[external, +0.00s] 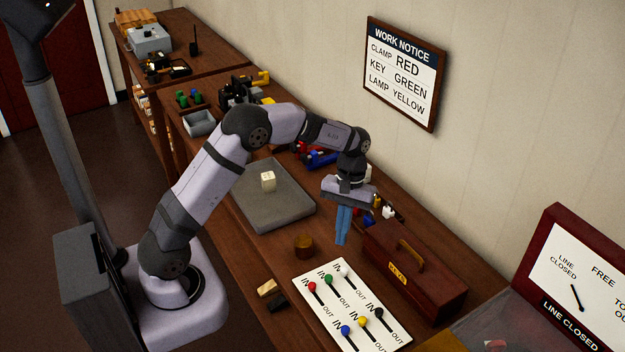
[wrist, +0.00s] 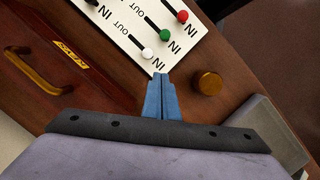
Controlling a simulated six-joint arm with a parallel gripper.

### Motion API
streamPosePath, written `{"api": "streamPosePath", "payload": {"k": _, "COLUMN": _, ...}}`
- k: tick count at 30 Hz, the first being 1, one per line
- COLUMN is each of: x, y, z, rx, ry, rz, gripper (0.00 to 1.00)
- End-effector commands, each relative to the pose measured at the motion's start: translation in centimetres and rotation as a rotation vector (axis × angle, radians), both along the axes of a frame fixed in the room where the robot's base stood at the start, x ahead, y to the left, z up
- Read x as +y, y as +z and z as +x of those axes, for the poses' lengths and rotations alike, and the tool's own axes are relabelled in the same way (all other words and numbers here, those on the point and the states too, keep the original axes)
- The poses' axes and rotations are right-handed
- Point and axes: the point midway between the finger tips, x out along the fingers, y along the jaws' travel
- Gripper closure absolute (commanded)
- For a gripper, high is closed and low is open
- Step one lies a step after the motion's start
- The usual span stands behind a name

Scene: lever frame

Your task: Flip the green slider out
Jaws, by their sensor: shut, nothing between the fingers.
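The green slider knob (external: 328,279) sits at the IN end of its slot on the white panel (external: 390,330), between the red knob (external: 312,287) and the white knob (external: 346,271). In the wrist view the green knob (wrist: 165,35) is beside its IN label, with its slot running left toward OUT. My gripper (external: 342,242) is shut and empty, its blue fingers pointing down above the table behind the panel. In the wrist view the fingertips (wrist: 160,77) are nearest the white knob (wrist: 148,52) and apart from the green knob.
Blue, yellow and black knobs fill the panel's front row. A red toolbox (external: 415,275) with a handle stands right of the gripper. A small brown cylinder (external: 304,245) stands left of it. A grey tray (external: 272,200) with a pale cube lies farther left.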

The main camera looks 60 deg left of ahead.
Motion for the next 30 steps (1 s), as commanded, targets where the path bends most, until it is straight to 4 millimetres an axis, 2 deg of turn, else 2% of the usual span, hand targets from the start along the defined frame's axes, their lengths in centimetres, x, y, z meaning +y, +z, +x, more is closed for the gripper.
{"api": "streamPosePath", "payload": {"k": 9, "x": -0.9, "y": -5.5, "z": -1.3, "rx": 0.006, "ry": -0.001, "rz": -0.001, "gripper": 1.0}}
{"api": "streamPosePath", "payload": {"k": 19, "x": -2.8, "y": -5.4, "z": -3.9, "rx": 0.0, "ry": -0.002, "rz": 0.0, "gripper": 1.0}}
{"api": "streamPosePath", "payload": {"k": 30, "x": -3.2, "y": -5.6, "z": -4.4, "rx": -0.001, "ry": 0.0, "rz": -0.001, "gripper": 1.0}}
